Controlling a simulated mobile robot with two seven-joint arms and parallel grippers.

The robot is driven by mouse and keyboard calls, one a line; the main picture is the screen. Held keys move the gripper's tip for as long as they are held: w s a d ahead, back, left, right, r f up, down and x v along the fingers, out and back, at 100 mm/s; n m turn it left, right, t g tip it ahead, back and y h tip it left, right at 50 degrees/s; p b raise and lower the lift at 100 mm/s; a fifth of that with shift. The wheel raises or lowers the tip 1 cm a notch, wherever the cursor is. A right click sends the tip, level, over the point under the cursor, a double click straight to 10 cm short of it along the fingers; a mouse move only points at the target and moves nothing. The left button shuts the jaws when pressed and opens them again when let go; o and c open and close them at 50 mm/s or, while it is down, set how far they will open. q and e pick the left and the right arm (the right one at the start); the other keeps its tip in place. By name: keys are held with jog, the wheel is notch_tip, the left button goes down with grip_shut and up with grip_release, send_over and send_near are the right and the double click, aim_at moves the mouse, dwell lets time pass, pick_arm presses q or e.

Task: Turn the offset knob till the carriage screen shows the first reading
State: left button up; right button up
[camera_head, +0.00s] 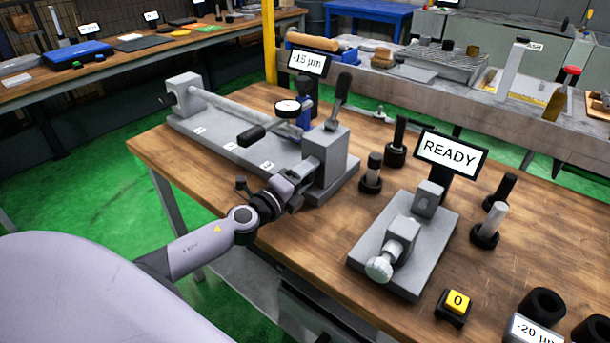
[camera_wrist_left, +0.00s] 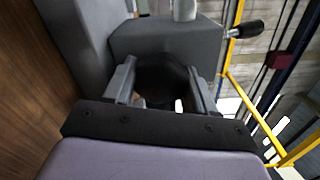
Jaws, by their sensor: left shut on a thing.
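My left gripper (camera_head: 297,192) is at the near end of the long grey grinder fixture (camera_head: 230,148), against its upright grey block (camera_head: 333,160). In the left wrist view its two fingers (camera_wrist_left: 163,84) are shut on a dark round knob (camera_wrist_left: 162,78) in front of the block; I take this as the offset knob. In the head view the gripper hides the knob. The carriage screen (camera_head: 309,62) stands behind the fixture and appears to read -15 µm; the last digit is small. My right gripper is not in view.
A dial gauge (camera_head: 288,108) and a lever (camera_head: 340,95) stand on the fixture. To the right are a READY screen (camera_head: 448,153), a grey bench gauge (camera_head: 415,235), a yellow 0 button (camera_head: 458,300), several dark posts and a sign (camera_head: 534,331) reading -20 µm.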

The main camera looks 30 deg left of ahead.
pick_arm(q)
jog(key=m, duration=0.5)
jog(key=shift+f+m, duration=0.15)
jog(key=shift+m, duration=0.15)
jog(key=m, duration=0.6)
jog(key=shift+a, duration=0.15)
jog(key=shift+f+m, duration=0.1)
jog(key=shift+m, duration=0.2)
jog(key=o, duration=1)
jog(key=shift+s, duration=0.15)
jog(key=s, duration=0.5)
jog(key=shift+s+a, duration=0.25)
jog(key=shift+s, duration=0.7)
